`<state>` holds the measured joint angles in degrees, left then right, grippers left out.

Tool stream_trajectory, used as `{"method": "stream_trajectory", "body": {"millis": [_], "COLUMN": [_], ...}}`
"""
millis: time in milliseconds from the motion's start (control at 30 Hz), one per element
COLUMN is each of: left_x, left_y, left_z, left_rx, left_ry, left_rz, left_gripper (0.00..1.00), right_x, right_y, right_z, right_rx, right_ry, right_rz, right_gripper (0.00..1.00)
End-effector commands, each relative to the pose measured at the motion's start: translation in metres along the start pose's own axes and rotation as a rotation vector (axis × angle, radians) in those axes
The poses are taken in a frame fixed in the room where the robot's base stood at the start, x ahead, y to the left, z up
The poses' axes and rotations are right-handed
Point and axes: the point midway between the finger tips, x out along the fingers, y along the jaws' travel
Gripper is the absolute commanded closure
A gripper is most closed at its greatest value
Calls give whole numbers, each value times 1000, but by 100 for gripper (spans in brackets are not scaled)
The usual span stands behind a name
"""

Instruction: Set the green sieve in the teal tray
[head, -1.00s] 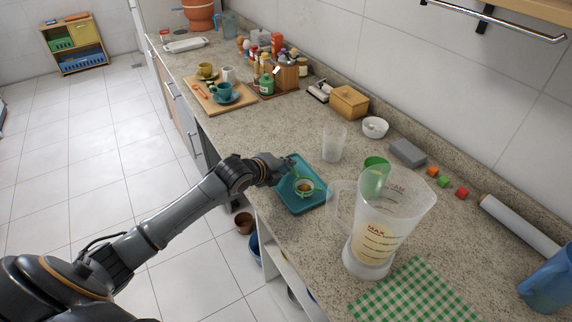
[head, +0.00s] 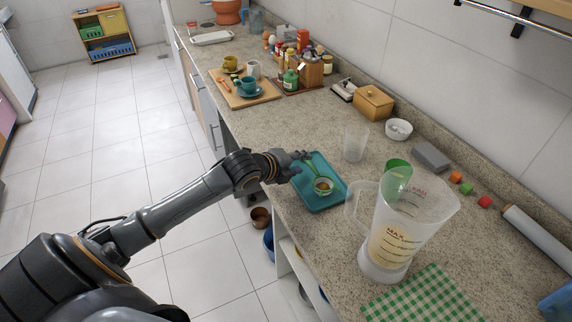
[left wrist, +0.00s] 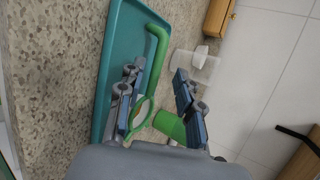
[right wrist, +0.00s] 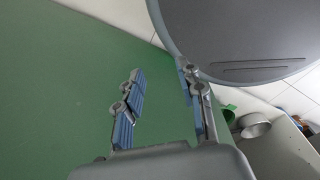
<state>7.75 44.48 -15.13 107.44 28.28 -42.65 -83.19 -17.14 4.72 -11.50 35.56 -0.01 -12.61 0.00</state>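The teal tray (head: 322,207) lies on the counter near its front edge. The green sieve (head: 323,184) sits inside it, bowl toward the middle and handle running to the far left side. In the left wrist view the sieve's green handle (left wrist: 154,60) lies along the tray (left wrist: 122,45). My left gripper (head: 298,158) is at the tray's far left edge, beside the handle end. In the left wrist view its fingers (left wrist: 158,105) are apart, with no clear grip on the sieve. My right gripper (right wrist: 160,105) is open and empty, outside the head view.
A large clear measuring jug (head: 395,235) stands right of the tray, with a green checked cloth (head: 425,298) in front. A clear cup (head: 355,143) stands behind the tray. A cutting board with cups (head: 243,95) is farther left. Open counter lies between.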

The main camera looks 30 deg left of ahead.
Motion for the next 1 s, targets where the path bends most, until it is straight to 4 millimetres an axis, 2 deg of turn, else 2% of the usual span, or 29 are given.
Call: {"method": "stream_trajectory", "body": {"millis": [33, 200, 400, 600, 1000], "left_x": [-13, -49, -75, -82, -81], "left_y": [3, 2, 1, 0, 0], "left_z": [1, 0, 1, 0, 0], "left_rx": [6, 6, 3, 0, 0], "left_ry": [-2, 0, -1, 0, 0], "left_rz": [3, 3, 3, 1, 1], "left_gripper": [65, 65, 65, 65, 65], "right_x": [2, 6, 8, 8, 8], "right_y": [0, 0, 0, -1, -4], "right_z": [1, 1, 2, 2, 1], "right_rx": [0, 0, 0, 1, 3], "right_ry": [-1, -2, -2, -2, -1], "right_rz": [0, 0, 0, -1, -4], "right_gripper": [62, 62, 62, 62, 62]}}
